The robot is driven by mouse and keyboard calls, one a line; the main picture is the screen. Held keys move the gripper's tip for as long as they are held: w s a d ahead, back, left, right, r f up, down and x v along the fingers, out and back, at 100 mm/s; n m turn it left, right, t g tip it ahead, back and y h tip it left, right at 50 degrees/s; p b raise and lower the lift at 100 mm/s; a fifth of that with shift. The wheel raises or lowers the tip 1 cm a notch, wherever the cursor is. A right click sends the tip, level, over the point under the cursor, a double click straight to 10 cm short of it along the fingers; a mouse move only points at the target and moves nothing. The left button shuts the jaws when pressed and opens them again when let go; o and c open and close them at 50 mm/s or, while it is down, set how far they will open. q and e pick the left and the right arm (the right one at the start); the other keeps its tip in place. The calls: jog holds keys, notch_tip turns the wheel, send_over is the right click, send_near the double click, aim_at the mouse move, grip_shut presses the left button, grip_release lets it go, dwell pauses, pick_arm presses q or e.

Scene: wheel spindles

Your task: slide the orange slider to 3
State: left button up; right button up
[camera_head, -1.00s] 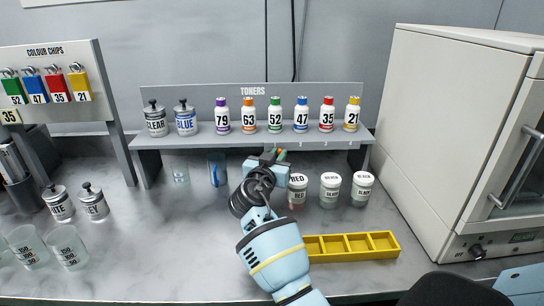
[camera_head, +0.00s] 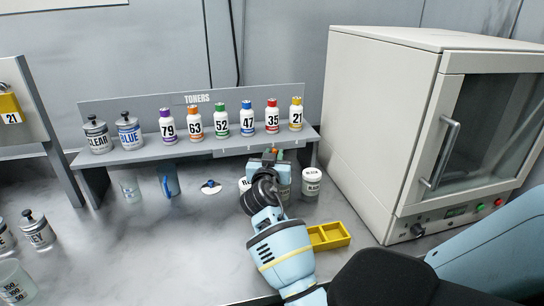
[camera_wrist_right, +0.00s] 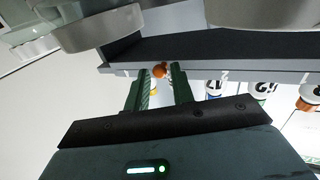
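The orange slider (camera_wrist_right: 160,70) shows in the right wrist view as a small round orange knob at the edge of the toner shelf. In the head view my right gripper (camera_head: 272,156) is at the front edge of the toner shelf (camera_head: 200,148), below the red-capped bottle 35. Only a small orange spot of the slider shows there, and my gripper covers most of it. My left gripper is not in view.
Toner bottles (camera_head: 220,122) stand in a row on the shelf, with the CLEAR and BLUE jars (camera_head: 129,132) at left. A large oven (camera_head: 385,130) stands close at right.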

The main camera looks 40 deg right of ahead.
jog(key=b+v, duration=0.1)
jog(key=v, duration=0.7)
jog(key=shift+d, duration=0.1)
dwell(0.8)
